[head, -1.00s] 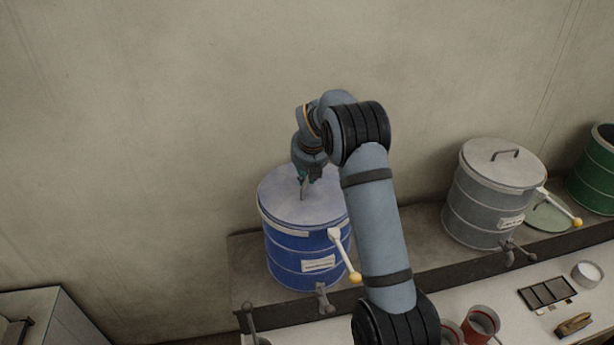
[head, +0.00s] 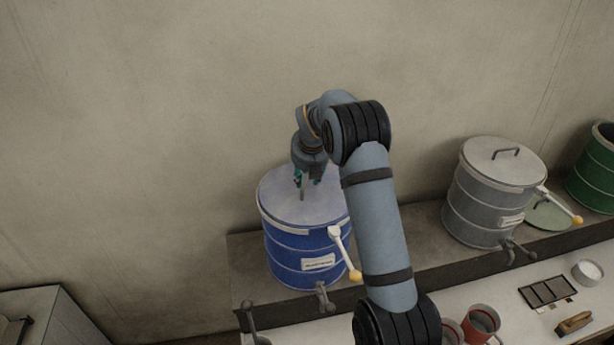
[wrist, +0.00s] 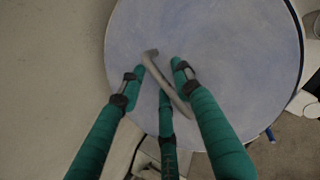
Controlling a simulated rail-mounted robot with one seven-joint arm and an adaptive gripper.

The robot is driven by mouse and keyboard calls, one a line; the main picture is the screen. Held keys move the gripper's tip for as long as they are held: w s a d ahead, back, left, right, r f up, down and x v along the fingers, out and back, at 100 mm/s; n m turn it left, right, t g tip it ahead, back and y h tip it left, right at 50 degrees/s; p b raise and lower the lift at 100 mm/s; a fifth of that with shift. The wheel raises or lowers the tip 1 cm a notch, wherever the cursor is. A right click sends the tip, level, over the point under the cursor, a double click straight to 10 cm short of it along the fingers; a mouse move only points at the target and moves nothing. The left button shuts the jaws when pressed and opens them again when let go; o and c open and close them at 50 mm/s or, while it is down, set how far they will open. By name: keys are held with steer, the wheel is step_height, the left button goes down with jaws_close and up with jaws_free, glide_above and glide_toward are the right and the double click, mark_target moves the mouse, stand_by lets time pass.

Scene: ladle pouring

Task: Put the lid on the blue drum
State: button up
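The blue drum (head: 290,255) stands on the shelf near the picture's middle, partly behind my arm. Its round pale blue-grey lid (head: 285,205) lies flat on top and covers the opening. In the wrist view the lid (wrist: 235,60) fills the middle, with a thin dark blue rim edge at the right. The lid's bar handle (wrist: 171,88) lies between my teal fingers. My gripper (head: 307,182) is just above the lid; in the wrist view its fingers (wrist: 160,76) are spread around the handle, with gaps beside it.
A grey drum (head: 480,205) with its lid on stands to the right. A green drum (head: 590,180) stands beyond it, with a pale green lid (head: 550,216) lying between. Red cups (head: 480,322), a dark tray (head: 546,291) and a brush (head: 574,323) lie on the lower bench.

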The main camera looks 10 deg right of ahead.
steer(key=shift+f, duration=0.1)
steer(key=v, duration=1.2)
steer(key=x, duration=1.2)
steer(key=shift+r+p, duration=0.3)
steer(key=shift+r, duration=0.1)
